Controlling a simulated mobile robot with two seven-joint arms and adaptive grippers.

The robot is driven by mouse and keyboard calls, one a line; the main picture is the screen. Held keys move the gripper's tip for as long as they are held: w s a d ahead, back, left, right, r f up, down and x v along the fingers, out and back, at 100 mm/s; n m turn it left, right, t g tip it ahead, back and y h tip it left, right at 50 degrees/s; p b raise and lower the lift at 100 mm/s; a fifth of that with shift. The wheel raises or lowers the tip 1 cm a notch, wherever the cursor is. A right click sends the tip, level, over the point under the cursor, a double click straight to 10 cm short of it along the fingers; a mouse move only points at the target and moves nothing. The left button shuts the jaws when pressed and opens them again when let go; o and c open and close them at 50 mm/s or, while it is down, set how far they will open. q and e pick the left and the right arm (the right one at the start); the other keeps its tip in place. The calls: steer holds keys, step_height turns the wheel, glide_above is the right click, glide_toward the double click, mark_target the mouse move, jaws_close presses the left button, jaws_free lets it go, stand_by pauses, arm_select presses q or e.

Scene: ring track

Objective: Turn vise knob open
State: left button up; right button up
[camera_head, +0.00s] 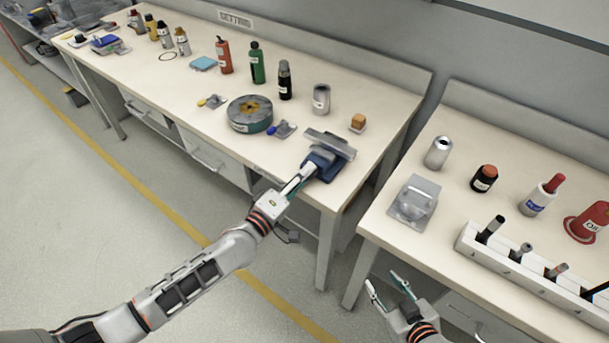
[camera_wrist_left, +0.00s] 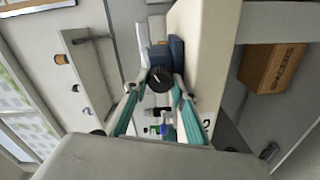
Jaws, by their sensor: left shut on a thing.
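The blue vise (camera_head: 322,163) with grey jaws sits at the near right corner of the left workbench. In the left wrist view its dark round knob (camera_wrist_left: 159,79) lies between the fingertips, with the blue vise body (camera_wrist_left: 176,52) behind it. My left gripper (camera_head: 300,179) reaches the vise from the front and is shut on the knob; its teal fingers also show in the left wrist view (camera_wrist_left: 160,92). In the head view the gripper hides the knob. My right gripper (camera_head: 388,285) is open and empty, low in front of the right bench, away from the vise.
A tape-like round reel (camera_head: 249,113), a grey can (camera_head: 321,99) and several bottles stand on the left bench (camera_head: 375,100). The right bench holds a clear-topped device (camera_head: 413,202), cans and a white rack (camera_head: 530,268). A gap separates the benches. Floor in front is free.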

arm_select(q)
steer(key=shift+n, duration=0.4)
steer(key=o, duration=1.1)
steer(key=shift+s+f, duration=0.1)
steer(key=shift+s+a+f, duration=0.1)
steer(key=shift+f, duration=0.1)
steer(key=shift+s+a, duration=0.1)
steer(key=shift+s, duration=0.1)
steer(key=shift+r+v, duration=0.2)
steer(key=shift+v, duration=1.6)
steer(key=shift+r+v, duration=0.2)
steer(key=shift+v, duration=1.6)
